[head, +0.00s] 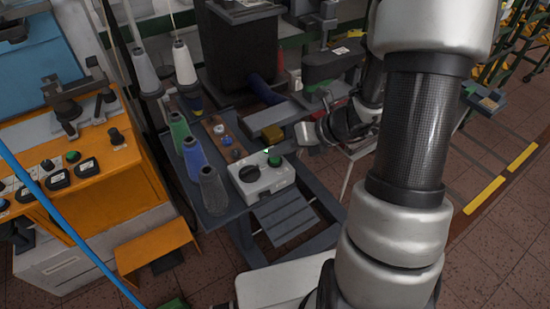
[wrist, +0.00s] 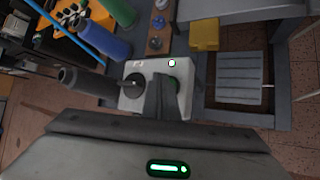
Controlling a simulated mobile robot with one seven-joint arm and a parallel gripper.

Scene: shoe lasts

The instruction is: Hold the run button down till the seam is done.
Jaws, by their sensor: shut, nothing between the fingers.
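The control box (head: 262,186) is pale, with a black dial and the green run button (head: 274,160) on top. A small lamp (head: 267,150) on it glows green; the lit lamp also shows in the wrist view (wrist: 172,63). My gripper (wrist: 158,82) is shut and empty, its fingers over the box in the wrist view. They hide much of the green button (wrist: 174,83) there. I cannot tell whether the fingertips touch or press the button.
Several thread cones stand left of the box, including a grey one (head: 213,190) close beside it. A yellow block (head: 272,134) lies behind the box. A ridged grey pedal (head: 285,216) is below. An orange machine (head: 85,160) stands at the left.

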